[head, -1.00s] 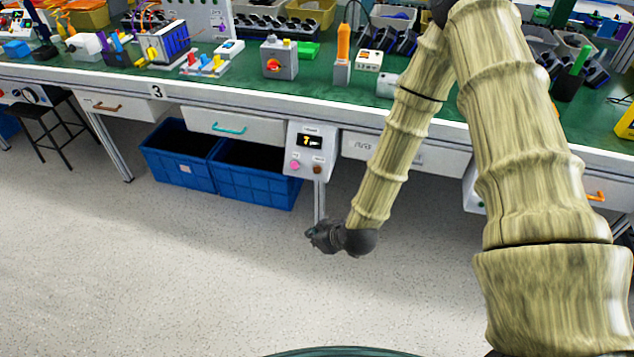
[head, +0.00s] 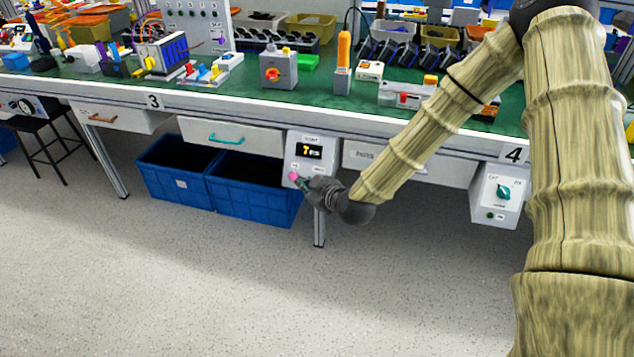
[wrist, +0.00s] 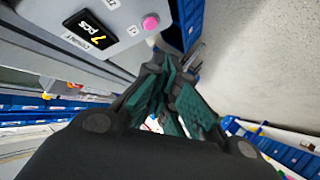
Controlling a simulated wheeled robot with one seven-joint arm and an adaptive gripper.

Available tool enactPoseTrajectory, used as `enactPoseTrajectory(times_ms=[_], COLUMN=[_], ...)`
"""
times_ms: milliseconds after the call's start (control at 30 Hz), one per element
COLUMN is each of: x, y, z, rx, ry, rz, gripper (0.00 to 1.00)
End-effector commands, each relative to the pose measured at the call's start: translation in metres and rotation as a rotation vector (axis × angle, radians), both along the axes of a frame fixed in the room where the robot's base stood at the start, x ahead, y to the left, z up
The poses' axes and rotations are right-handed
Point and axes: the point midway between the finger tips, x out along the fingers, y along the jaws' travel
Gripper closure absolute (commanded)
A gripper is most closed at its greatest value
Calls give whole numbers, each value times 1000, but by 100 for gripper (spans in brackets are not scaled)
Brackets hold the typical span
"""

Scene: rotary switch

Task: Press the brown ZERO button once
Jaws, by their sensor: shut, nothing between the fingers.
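A white counter box (head: 321,144) hangs under the table edge, its display reading 7 PCS. A pink button (head: 293,176) is at its lower left. The brown ZERO button is hidden behind my gripper in the head view and does not show in the wrist view. My gripper (head: 303,183) is shut and empty, overlapping the box's lower part, just right of and below the pink button. In the wrist view my gripper's fingers (wrist: 190,62) are beside the box, with the pink button (wrist: 150,22) near them. I cannot tell whether they touch the box.
Blue crates (head: 252,203) stand on the floor left of the box. A table leg (head: 319,228) is below it. A box with a green rotary knob (head: 503,192) hangs to the right. The green-topped table (head: 235,93) holds many devices. The floor in front is clear.

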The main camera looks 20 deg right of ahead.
Motion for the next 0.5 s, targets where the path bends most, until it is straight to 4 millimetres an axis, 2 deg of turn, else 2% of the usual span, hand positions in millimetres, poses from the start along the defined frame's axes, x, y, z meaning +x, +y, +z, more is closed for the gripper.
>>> enactPoseTrajectory(times_ms=[500], x=[38], y=[-26], z=[-29], rx=[2], ry=[-1], rz=[-1], gripper=[100])
